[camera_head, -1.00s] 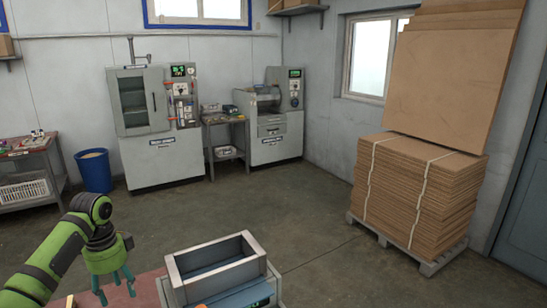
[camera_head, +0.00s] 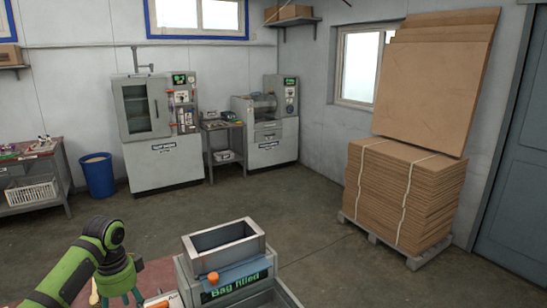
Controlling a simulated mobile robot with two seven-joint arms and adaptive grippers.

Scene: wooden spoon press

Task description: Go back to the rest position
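My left gripper (camera_head: 122,298) is at the bottom left, above the reddish work surface (camera_head: 158,275). Its teal fingers point down and are spread apart, with nothing seen between them; their tips are close to the picture's lower edge. The green and black arm comes in from the left. My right gripper is not in view.
A grey machine with an open metal hopper (camera_head: 224,263) and a "Bag filled" display (camera_head: 236,287) stands right of the gripper. A blue bin (camera_head: 97,175), cabinet machine (camera_head: 160,130) and pallet of stacked boards (camera_head: 402,195) stand farther back. The floor between is clear.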

